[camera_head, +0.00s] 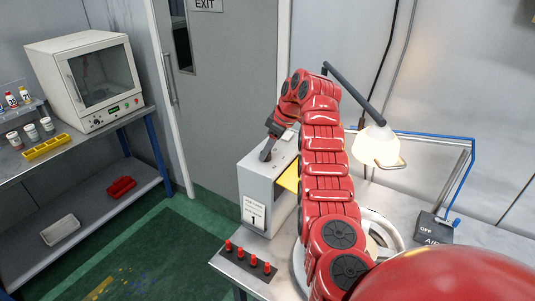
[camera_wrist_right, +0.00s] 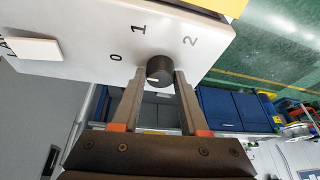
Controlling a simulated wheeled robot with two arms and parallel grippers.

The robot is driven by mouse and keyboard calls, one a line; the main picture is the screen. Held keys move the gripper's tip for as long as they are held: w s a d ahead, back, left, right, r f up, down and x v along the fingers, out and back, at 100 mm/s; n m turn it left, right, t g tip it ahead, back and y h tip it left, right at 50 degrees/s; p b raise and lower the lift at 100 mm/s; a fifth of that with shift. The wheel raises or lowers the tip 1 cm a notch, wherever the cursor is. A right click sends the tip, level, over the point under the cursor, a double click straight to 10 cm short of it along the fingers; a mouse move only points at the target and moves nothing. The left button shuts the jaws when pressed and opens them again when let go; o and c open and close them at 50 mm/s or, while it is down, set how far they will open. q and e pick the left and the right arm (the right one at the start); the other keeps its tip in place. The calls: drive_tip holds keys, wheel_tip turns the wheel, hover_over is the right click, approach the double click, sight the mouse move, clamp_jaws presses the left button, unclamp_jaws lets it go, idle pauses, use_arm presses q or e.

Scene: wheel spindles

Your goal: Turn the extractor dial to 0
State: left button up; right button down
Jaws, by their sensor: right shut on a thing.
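The extractor dial (camera_wrist_right: 160,71) is a round black knob on a pale panel (camera_wrist_right: 75,35) marked 0, 1 and 2, seen in the right wrist view. A short white mark shows on the knob's lower left; I cannot tell for sure which number it points to. My right gripper (camera_wrist_right: 160,80) is shut on the dial, one finger on each side. In the head view, my right gripper (camera_head: 267,152) reaches down onto the top of a grey box (camera_head: 258,183), and the dial is hidden there. My left gripper is not in view.
A lit lamp (camera_head: 377,146) stands right of my right arm. Red pegs (camera_head: 252,262) stand at the bench's front edge. A white oven-like machine (camera_head: 88,78) and a yellow tray (camera_head: 46,147) are on the left bench. Green floor lies between the benches.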

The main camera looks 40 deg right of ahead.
drive_tip(key=shift+f, duration=0.1)
idle(0.3)
idle(0.3)
drive_tip(key=shift+c, duration=2.1)
unclamp_jaws()
drive_tip(key=shift+s+d+r+b, duration=0.15)
drive_tip(key=shift+r+b, duration=0.35)
drive_tip(key=shift+b, duration=0.05)
drive_tip(key=v, duration=0.5)
drive_tip(key=p+v, duration=0.8)
drive_tip(key=v, duration=0.3)
drive_tip(key=shift+r, duration=0.25)
